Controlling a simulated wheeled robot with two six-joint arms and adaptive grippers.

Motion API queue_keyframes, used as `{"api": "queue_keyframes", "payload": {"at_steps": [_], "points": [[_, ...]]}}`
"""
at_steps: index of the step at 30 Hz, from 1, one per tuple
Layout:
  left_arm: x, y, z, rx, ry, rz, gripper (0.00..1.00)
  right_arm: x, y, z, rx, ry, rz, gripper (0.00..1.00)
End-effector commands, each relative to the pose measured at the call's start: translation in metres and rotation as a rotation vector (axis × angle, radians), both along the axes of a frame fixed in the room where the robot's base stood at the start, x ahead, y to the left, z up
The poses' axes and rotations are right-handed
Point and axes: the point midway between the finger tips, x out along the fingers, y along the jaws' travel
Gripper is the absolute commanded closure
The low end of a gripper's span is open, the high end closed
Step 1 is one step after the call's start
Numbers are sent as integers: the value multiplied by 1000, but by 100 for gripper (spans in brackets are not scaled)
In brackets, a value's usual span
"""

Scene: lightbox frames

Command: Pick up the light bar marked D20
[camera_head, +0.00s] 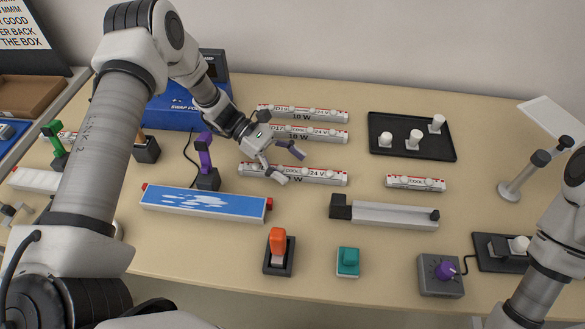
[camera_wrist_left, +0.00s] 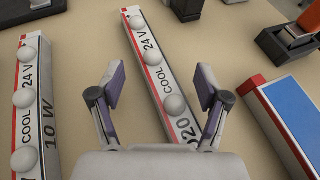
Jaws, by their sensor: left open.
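The light bar marked D20 (camera_head: 318,177) is a long white bar with a red edge, round white bulbs and "COOL 24 V" print. It lies flat on the table. In the left wrist view the bar (camera_wrist_left: 156,66) runs between my fingers, and its "20" mark shows near the gripper's base. My left gripper (camera_head: 287,165) is open above the bar in the head view. In the left wrist view its fingers (camera_wrist_left: 160,84) stand on either side of the bar, with nothing held. Whether they touch it I cannot tell. My right gripper is out of the picture.
Two similar bars (camera_head: 320,134) (camera_head: 302,113) lie just behind; one marked 10 W (camera_wrist_left: 38,105) also shows in the wrist view. A blue-topped panel (camera_head: 205,203) lies in front at left, beside a purple clamp (camera_head: 206,160). A short bar (camera_head: 415,183) and black tray (camera_head: 440,150) lie right.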

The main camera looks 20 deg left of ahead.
Motion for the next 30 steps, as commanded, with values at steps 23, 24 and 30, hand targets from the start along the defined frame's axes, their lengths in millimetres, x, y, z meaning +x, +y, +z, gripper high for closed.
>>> {"api": "queue_keyframes", "payload": {"at_steps": [23, 24, 30], "points": [[-1, -10, -6, 2, 0, 0, 97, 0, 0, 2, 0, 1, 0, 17], [-1, -10, -6, 2, 0, 0, 97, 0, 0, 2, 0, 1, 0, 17], [-1, -10, 3, 2, -2, 1, 100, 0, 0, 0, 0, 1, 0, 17]]}}
